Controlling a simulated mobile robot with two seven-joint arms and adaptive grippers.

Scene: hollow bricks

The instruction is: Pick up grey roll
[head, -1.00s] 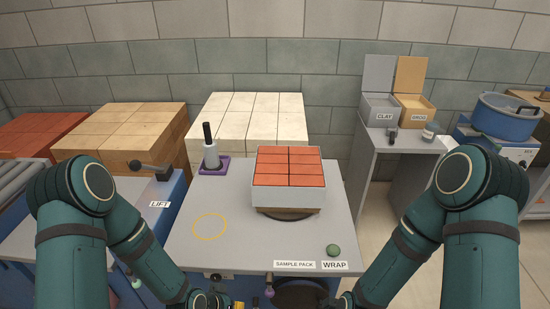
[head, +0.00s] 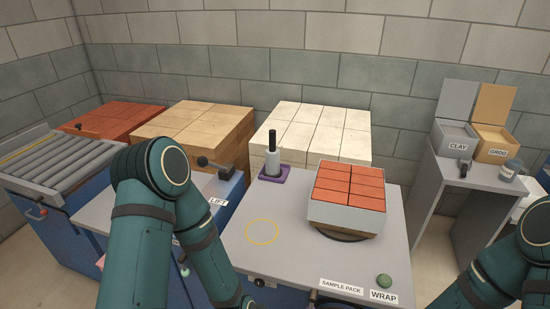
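The grey roll (head: 272,161) is a pale cylinder with a black handle sticking up from its top. It stands upright on a purple square holder (head: 275,175) at the back left of the grey table (head: 290,215). My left arm comes down in front of the tables, with its lower end at the bottom edge of the head view. My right arm shows only at the lower right. Both grippers are out of the picture, so nothing shows of their fingers. No part of either arm is at the roll.
A box of red bricks (head: 346,209) sits on a dark round plate right of the roll. A yellow ring (head: 262,232) marks the bare tabletop in front. Cream blocks (head: 320,130) stand behind. A green knob (head: 384,281) is near the WRAP label. A roller conveyor (head: 60,160) is far left.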

